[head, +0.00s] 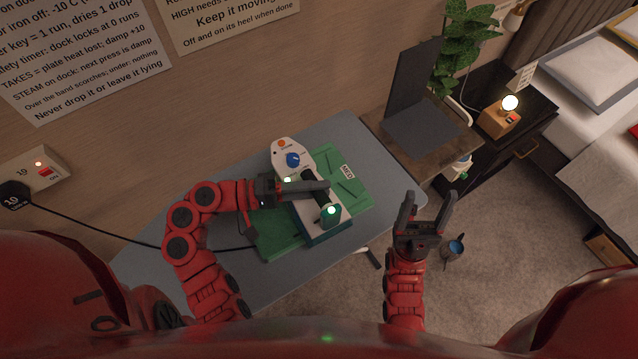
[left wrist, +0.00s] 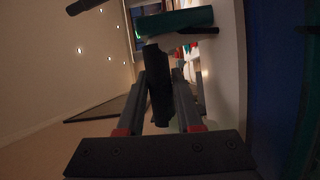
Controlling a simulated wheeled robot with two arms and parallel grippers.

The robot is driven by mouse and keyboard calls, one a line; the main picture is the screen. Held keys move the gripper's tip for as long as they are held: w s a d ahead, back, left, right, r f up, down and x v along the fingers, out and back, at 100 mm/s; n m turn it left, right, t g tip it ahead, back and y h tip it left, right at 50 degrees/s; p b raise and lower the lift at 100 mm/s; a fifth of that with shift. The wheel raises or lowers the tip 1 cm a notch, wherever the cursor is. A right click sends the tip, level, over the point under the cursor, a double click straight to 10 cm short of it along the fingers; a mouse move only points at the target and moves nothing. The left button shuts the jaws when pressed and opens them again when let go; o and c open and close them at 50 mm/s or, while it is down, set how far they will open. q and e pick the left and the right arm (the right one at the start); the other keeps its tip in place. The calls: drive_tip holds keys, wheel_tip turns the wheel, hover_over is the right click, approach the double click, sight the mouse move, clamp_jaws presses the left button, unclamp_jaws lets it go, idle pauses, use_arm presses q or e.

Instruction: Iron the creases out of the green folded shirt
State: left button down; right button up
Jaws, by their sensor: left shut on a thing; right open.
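The green folded shirt (head: 345,172) lies on the grey ironing board (head: 230,178), with a small white label and a few dark crease lines on its right part. The iron, with a white body (head: 295,153), a blue dial, an orange button and a teal base, rests over the middle of the shirt and hides part of it. My left gripper (head: 318,188) is shut on the iron's black handle, which also shows between the fingers in the left wrist view (left wrist: 160,90). My right gripper (head: 426,208) is open and empty, off the board's right edge.
A black cord (head: 90,232) runs from the wall socket (head: 40,172) across the board. A dark upright panel (head: 412,80) stands on a wooden table behind right. A lit lamp (head: 510,103), a plant and a bed are further right. A small bucket (head: 454,249) stands on the carpet.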

use_arm(q)
drive_tip(key=shift+s+a+p, duration=0.25)
drive_tip(key=shift+s+a, duration=0.05)
drive_tip(key=shift+a, duration=0.2)
drive_tip(key=shift+s+a+p, duration=0.2)
drive_tip(key=shift+s+a, duration=0.1)
drive_tip(key=shift+a, duration=0.2)
drive_tip(key=shift+s+a, duration=0.15)
drive_tip(key=shift+s+a+p, duration=0.45)
drive_tip(key=shift+s+a, duration=0.1)
drive_tip(key=shift+a, duration=0.3)
drive_tip(key=shift+s+a, duration=0.1)
drive_tip(key=shift+s+a+p, duration=0.4)
drive_tip(key=shift+s+a, duration=0.2)
drive_tip(key=shift+a, duration=0.35)
drive_tip(key=shift+s+a, duration=0.1)
drive_tip(key=shift+a, duration=0.05)
drive_tip(key=shift+s+a+p, duration=0.3)
drive_tip(key=shift+s+a, duration=0.25)
drive_tip(key=shift+a, duration=0.35)
